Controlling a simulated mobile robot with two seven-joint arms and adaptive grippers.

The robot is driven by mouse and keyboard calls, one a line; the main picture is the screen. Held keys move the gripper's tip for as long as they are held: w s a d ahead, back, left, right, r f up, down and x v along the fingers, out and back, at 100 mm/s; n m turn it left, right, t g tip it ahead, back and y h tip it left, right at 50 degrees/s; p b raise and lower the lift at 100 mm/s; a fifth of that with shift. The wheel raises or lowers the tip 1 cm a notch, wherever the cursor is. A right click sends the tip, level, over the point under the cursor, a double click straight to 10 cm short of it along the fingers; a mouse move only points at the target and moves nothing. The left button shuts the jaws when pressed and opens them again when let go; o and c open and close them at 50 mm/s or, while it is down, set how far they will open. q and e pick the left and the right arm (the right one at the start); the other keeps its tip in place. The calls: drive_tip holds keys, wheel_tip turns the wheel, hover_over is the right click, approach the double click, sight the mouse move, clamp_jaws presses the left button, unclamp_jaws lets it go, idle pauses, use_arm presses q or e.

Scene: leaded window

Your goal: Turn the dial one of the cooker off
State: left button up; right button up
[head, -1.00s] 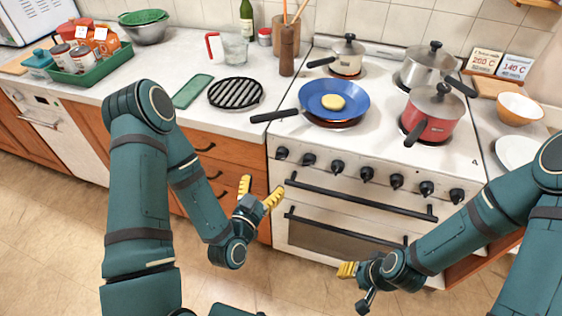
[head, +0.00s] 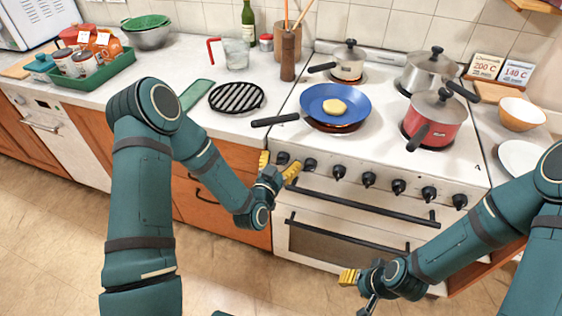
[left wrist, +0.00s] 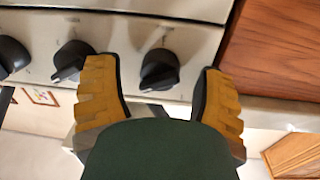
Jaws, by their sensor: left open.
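The white cooker (head: 310,185) has a row of several black dials along its front. The leftmost dial (head: 282,158) is at the cooker's left end. My left gripper (head: 278,167) is open in front of it, with yellow fingers spread. In the left wrist view this dial (left wrist: 160,68) lies ahead, between the two fingers and beyond their tips; a neighbouring dial (left wrist: 70,60) is close to the left finger. I see no finger closed on a dial. My right gripper (head: 349,277) hangs low before the oven door; I cannot tell its opening.
A blue pan (head: 350,98) with a yellow round piece sits on the front left burner, its handle (head: 275,119) sticking out left above the dials. A red pot (head: 440,112) stands at front right. Oven handles (head: 360,203) run below the dials. The floor is free.

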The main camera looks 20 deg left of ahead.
use_arm(q)
drive_tip(key=shift+c, duration=0.2)
clamp_jaws()
drive_tip(key=n, duration=1.2)
drive_tip(key=shift+f+t+y, duration=0.15)
drive_tip(key=shift+t+y, duration=0.15)
idle(0.3)
drive_tip(key=shift+o, duration=0.2)
unclamp_jaws()
